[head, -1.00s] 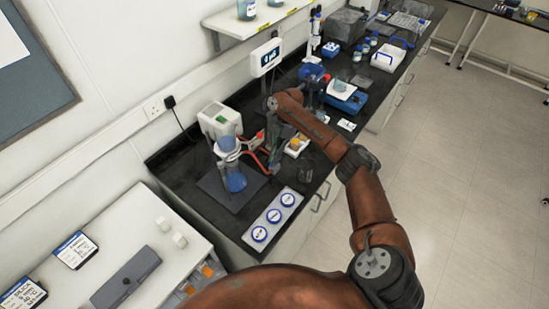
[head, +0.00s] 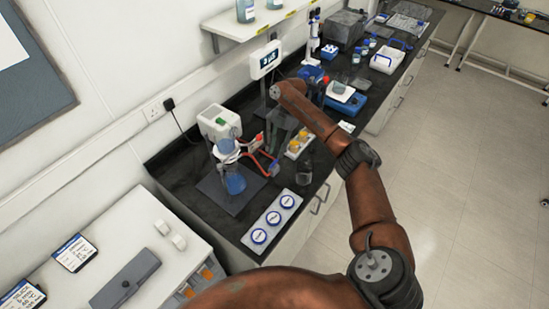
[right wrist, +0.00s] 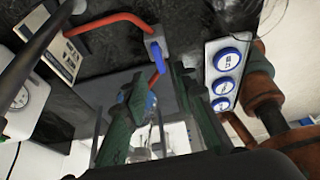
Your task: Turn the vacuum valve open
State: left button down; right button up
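The vacuum valve (head: 273,169) is a small grey block with a blue handle on red tubing, right of the filter flask (head: 235,181) on the black bench. In the right wrist view the valve's blue handle (right wrist: 158,56) points down the picture, roughly along the lower red tube. My right gripper (head: 285,120) shows dark and indistinct in the head view, behind and above the valve. In the right wrist view its two green fingers (right wrist: 158,80) are apart, with nothing between them that I can see held; the handle lies beyond the tips. My left gripper is out of view.
A white pump box (head: 217,121) stands behind the flask. A tray with three blue-lidded round containers (head: 274,218) lies in front. A clear beaker (head: 304,173) and a small tray with yellow items (head: 299,144) stand right of the valve.

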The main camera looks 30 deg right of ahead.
jog(key=v, duration=0.7)
dwell(0.4)
